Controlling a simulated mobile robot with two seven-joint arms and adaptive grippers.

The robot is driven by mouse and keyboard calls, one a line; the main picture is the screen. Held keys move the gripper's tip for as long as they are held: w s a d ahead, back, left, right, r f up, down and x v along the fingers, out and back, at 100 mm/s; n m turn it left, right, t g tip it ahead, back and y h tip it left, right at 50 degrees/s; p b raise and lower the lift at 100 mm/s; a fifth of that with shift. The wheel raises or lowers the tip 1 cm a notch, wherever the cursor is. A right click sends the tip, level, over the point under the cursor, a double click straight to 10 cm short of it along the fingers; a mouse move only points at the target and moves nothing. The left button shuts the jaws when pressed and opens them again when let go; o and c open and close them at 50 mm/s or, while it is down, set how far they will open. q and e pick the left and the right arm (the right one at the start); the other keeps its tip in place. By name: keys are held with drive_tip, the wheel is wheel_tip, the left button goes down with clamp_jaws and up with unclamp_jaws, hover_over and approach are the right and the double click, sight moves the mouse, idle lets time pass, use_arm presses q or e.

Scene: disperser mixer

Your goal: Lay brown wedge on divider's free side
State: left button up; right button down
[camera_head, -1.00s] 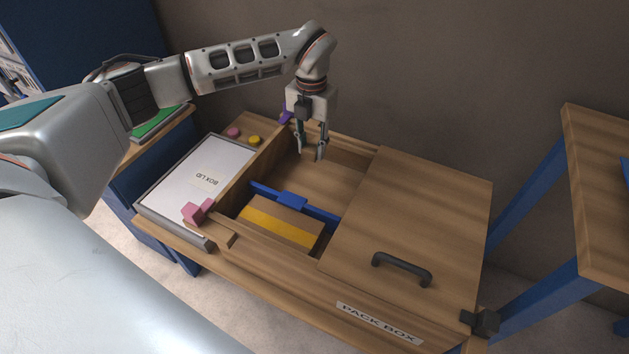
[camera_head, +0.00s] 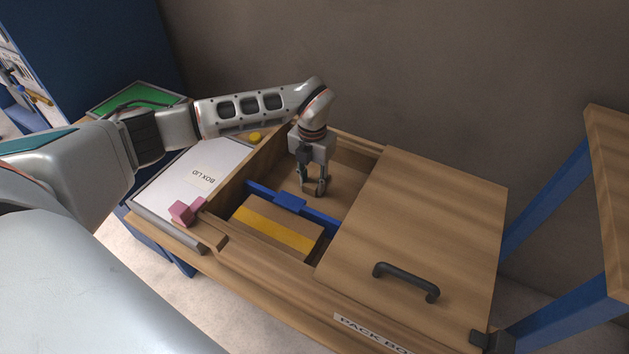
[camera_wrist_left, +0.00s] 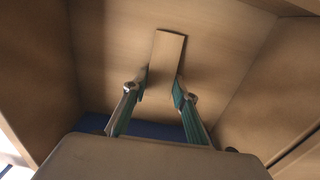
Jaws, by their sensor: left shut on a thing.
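The pack box (camera_head: 262,262) is partly open. A blue divider (camera_head: 322,217) crosses its open part. A brown block with a yellow stripe (camera_head: 275,228) lies on the near side of the divider. My left gripper (camera_head: 313,192) is down inside the far side of the box, pointing downward. In the left wrist view the brown wedge (camera_wrist_left: 167,55) sits between my fingertips, and the gripper is shut on it. The wedge is hard to make out in the head view. Whether it touches the box floor I cannot tell. My right gripper is not in view.
A wooden cover with a black handle (camera_head: 405,282) closes the box's right part. A tray marked BOX LID (camera_head: 180,180) lies to the left, with a pink block (camera_head: 183,212) at its near corner. The box's far wall (camera_head: 365,150) stands close to my gripper.

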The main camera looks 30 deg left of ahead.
use_arm(q)
drive_tip(key=shift+r, duration=0.15)
drive_tip(key=o, duration=0.8)
drive_tip(key=shift+f, duration=0.2)
drive_tip(key=o, duration=0.3)
drive_tip(key=shift+r, duration=0.1)
